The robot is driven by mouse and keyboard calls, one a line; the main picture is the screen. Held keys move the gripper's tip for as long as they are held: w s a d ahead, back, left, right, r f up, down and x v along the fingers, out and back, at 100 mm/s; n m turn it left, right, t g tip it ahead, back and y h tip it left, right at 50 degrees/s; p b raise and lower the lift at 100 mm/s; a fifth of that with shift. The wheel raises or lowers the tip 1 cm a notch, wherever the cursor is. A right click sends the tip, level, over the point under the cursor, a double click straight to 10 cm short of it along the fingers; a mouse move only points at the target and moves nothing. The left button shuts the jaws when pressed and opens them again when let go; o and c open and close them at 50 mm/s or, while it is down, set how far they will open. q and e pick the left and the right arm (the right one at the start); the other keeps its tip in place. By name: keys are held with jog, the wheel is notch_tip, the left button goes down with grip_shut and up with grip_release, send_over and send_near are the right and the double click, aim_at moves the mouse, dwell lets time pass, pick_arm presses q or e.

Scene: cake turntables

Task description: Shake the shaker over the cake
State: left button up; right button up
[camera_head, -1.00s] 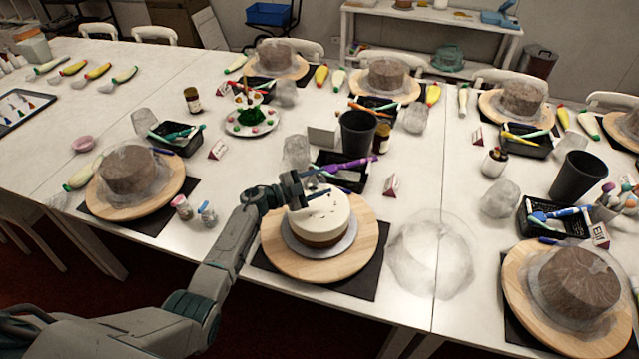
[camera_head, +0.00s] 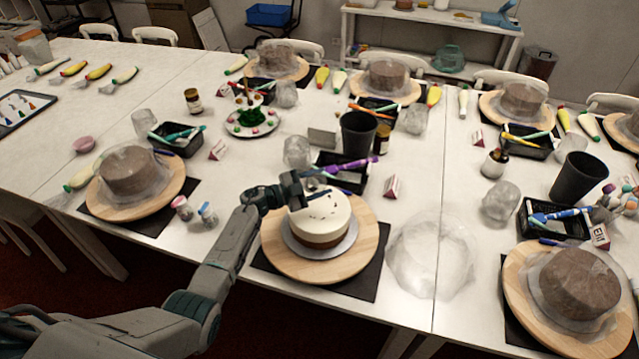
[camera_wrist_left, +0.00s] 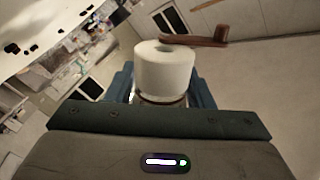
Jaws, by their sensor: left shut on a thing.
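The cake (camera_head: 323,217) has a white top and a brown lower band, and sits on a wooden turntable (camera_head: 352,258). A few dark flecks lie on its top. My left gripper (camera_head: 297,188) is over the far left part of the cake top. It is shut on the shaker (camera_wrist_left: 165,75), a white cylinder with a brown crank handle, which fills the middle of the left wrist view. In the head view the shaker is mostly hidden by the gripper. A white surface with dark specks (camera_wrist_left: 35,30) shows at the upper left of the wrist view. My right gripper is out of view.
Two small jars (camera_head: 207,213) stand left of the turntable. A black tray of tools (camera_head: 345,183) and a dark cup (camera_head: 358,134) are behind the cake. A crumpled clear bag (camera_head: 432,257) lies to the right. Other wrapped cakes on boards (camera_head: 128,172) stand around the table.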

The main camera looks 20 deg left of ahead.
pick_arm(q)
jog(key=shift+r, duration=0.15)
jog(key=shift+s+d+r+p, duration=0.3)
jog(key=shift+r+p, duration=0.3)
jog(key=shift+w+a+f+b, duration=0.1)
jog(key=shift+a+f+b, duration=0.05)
jog(key=shift+f+b, duration=0.3)
jog(key=shift+w+a+f+b, duration=0.1)
jog(key=shift+f+b, duration=0.1)
jog(key=shift+b, duration=0.3)
jog(key=shift+w+a+r+n+p, duration=0.1)
jog(key=shift+w+a+n+p, duration=0.1)
jog(key=shift+n+p, duration=0.25)
jog(key=shift+s+d, duration=0.1)
